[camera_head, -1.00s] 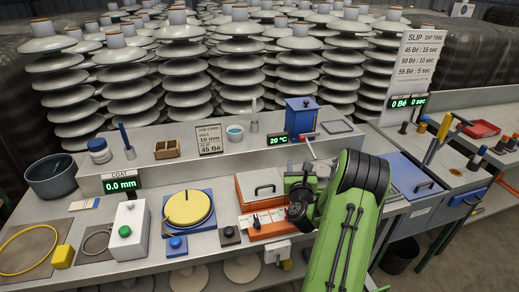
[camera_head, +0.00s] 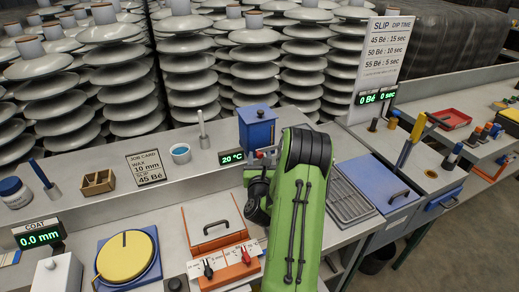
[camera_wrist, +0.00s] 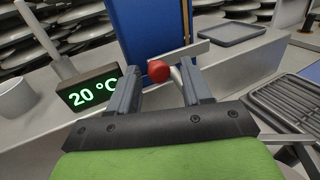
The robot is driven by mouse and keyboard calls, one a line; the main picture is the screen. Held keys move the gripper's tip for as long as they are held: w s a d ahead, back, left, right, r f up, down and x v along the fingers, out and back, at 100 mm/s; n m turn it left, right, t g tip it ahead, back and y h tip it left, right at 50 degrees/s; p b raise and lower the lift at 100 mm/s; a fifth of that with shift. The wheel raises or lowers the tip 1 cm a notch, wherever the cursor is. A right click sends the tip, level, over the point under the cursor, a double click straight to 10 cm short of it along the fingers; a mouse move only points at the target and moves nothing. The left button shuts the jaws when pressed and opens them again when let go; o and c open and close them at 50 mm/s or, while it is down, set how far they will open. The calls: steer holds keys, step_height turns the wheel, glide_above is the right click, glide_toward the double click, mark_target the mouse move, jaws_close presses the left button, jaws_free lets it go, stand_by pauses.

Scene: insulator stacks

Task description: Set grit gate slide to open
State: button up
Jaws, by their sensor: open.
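A blue hopper box (camera_head: 257,130) stands on the raised back shelf; its blue front also shows in the wrist view (camera_wrist: 140,25). A round red knob (camera_wrist: 158,71) sits in front of it, beside a flat pale metal bar (camera_wrist: 190,50) that I take to be part of the gate slide. My gripper (camera_wrist: 159,82) is open, one finger on each side of the knob in the picture. I cannot tell whether either finger touches it. In the head view my green arm hides most of my gripper (camera_head: 265,158). The gate's state is unclear.
A 20 °C display (camera_head: 232,157) stands just left of my gripper. A grey ribbed tray (camera_head: 350,196) and blue lid (camera_head: 375,183) lie to the right.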

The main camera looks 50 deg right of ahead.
steer(key=shift+a+r, duration=0.1)
steer(key=shift+c, duration=0.7)
jaws_close()
steer(key=a, duration=0.1)
steer(key=w+a+p, duration=0.1)
steer(key=shift+w+a+r+p, duration=0.1)
steer(key=shift+w+a+p, duration=0.2)
steer(key=shift+a, duration=0.05)
steer(key=shift+w+a, duration=0.2)
steer(key=shift+a, duration=0.05)
